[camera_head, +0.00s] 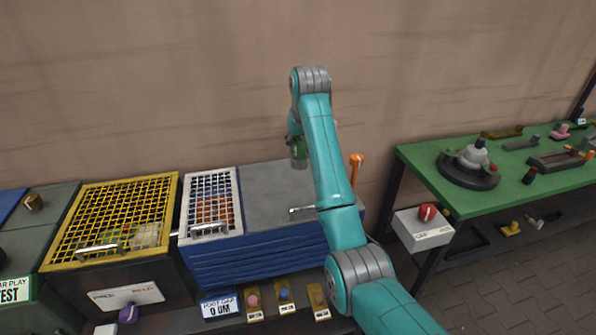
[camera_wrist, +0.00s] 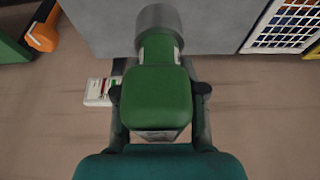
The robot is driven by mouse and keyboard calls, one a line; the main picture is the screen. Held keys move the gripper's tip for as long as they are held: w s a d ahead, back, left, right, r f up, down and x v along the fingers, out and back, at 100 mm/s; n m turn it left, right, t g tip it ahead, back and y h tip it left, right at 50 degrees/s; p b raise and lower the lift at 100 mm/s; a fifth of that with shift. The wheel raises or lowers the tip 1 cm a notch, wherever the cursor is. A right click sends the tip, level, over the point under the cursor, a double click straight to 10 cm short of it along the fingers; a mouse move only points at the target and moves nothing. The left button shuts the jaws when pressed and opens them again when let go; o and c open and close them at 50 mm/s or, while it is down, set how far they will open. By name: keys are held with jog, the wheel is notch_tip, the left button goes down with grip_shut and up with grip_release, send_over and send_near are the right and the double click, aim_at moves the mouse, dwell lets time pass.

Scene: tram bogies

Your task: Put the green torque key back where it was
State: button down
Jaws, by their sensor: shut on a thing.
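The green torque key (camera_wrist: 155,100) is held between the two fingers of my gripper (camera_wrist: 159,91) in the wrist view. It has a green body and a grey round end (camera_wrist: 163,18) that lies over the grey bench top in that view. In the head view the key (camera_head: 299,148) shows small beside my arm, above the grey top of the blue cabinet, and looks upright with its grey end down. My gripper (camera_head: 295,127) is partly hidden behind my arm there. I cannot tell which spot the key came from.
The blue cabinet's grey top (camera_head: 270,192) has an orange-handled tool (camera_head: 356,165) at its right. A white mesh lid (camera_head: 211,204) and a yellow mesh lid (camera_head: 117,215) lie left. A green table (camera_head: 420,160) with parts and a red-knobbed switch box (camera_head: 424,230) stand right.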

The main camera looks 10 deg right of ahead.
jog(key=shift+f, duration=3.95)
jog(key=shift+f, duration=0.1)
jog(key=c, duration=0.7)
grip_release()
